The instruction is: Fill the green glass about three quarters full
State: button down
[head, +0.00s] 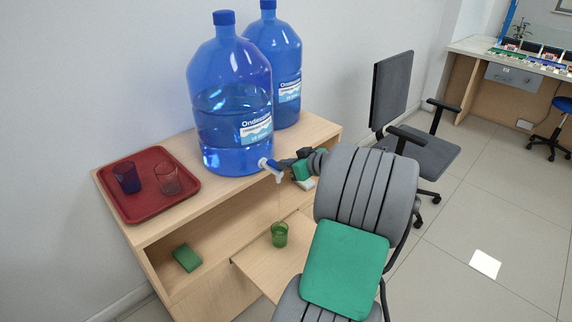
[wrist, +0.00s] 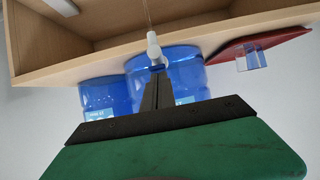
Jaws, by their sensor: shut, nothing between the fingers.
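The green glass (head: 279,236) stands upright on the low pull-out board, below the tap (head: 268,165) of the front blue water bottle (head: 232,110). A thin pale stream runs down from the tap toward the glass; in the wrist view, which is upside down, it rises from the white tap (wrist: 154,48). The glass looks darker green in its lower part, but I cannot read the level exactly. My gripper (head: 284,163) is shut and empty, its fingertips (wrist: 158,78) at the tap, apparently touching it. The glass is not in the wrist view.
A red tray (head: 133,213) at the left of the cabinet top holds a dark blue glass (head: 127,177) and a clear reddish glass (head: 168,178). A second blue bottle (head: 287,60) stands behind. A green block (head: 187,258) lies on the inner shelf. A grey office chair (head: 432,154) stands right.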

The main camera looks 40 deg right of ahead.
dwell(0.4)
jog(key=shift+r+p, duration=0.3)
jog(key=shift+r, duration=0.5)
jog(key=s+r+p, duration=0.1)
jog(key=s+r, duration=0.7)
jog(key=shift+r, duration=0.3)
jog(key=shift+w+d, duration=0.1)
dwell(1.1)
